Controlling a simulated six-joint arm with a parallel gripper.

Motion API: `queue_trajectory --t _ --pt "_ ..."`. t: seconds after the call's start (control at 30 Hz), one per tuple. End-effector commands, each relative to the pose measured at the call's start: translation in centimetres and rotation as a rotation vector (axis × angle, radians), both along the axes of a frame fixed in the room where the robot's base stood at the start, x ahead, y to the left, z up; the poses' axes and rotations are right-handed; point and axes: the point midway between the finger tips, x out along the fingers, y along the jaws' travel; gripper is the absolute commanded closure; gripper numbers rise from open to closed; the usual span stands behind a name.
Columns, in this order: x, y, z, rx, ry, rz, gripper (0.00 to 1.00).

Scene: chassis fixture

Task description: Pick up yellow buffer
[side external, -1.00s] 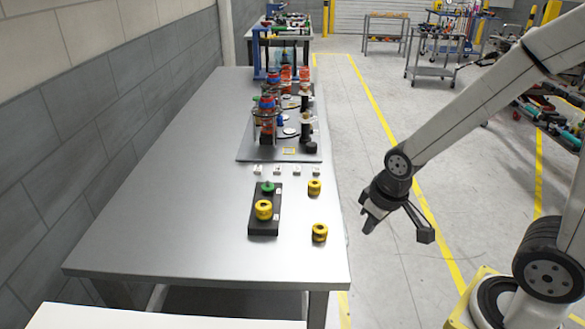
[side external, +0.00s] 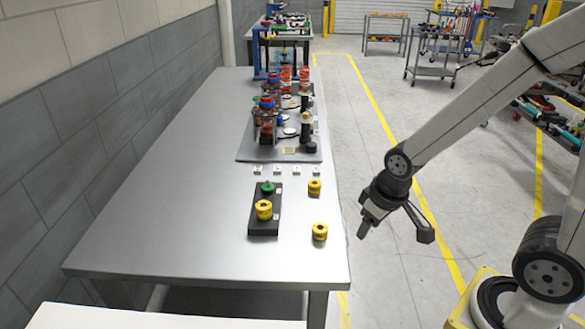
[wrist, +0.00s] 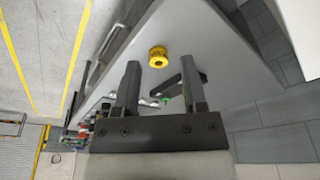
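Three yellow buffers show in the side view. One (side external: 320,232) sits on the table near its right edge, another (side external: 314,187) sits farther back, and a third (side external: 264,210) is on a black block (side external: 262,229). My gripper (side external: 364,229) hangs beyond the table's right edge, apart from all the buffers. In the wrist view its two fingers (wrist: 161,69) are spread with nothing between them. One yellow buffer (wrist: 158,57) shows there, ahead of the fingertips. The fingers hide part of the table behind them.
A green piece (side external: 268,187) stands on the black block. A grey plate (side external: 244,152) with several coloured assemblies lies farther back, with small white pieces (side external: 285,170) before it. The table's left side (side external: 165,190) is clear. A wall runs along the left.

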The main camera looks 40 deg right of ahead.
Motion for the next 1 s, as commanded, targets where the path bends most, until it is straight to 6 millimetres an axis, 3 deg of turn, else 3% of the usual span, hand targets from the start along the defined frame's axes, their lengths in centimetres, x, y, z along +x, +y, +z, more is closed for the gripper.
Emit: queue_trajectory --t 0.03,0.1,0.13,0.57,0.77,1.0 --pt "0.0 0.0 0.0 0.0 0.0 0.0 0.27" --pt "0.0 0.0 0.0 0.0 0.0 0.0 0.05" --pt "0.0 0.0 0.0 0.0 0.0 0.0 0.0" --pt "0.8 -0.1 0.0 0.013 0.011 -0.059 0.0" --pt "3.1 -0.3 -0.3 0.05 0.044 -0.241 0.0" --pt "7.1 -0.8 -1.3 0.101 0.103 -0.577 0.0"
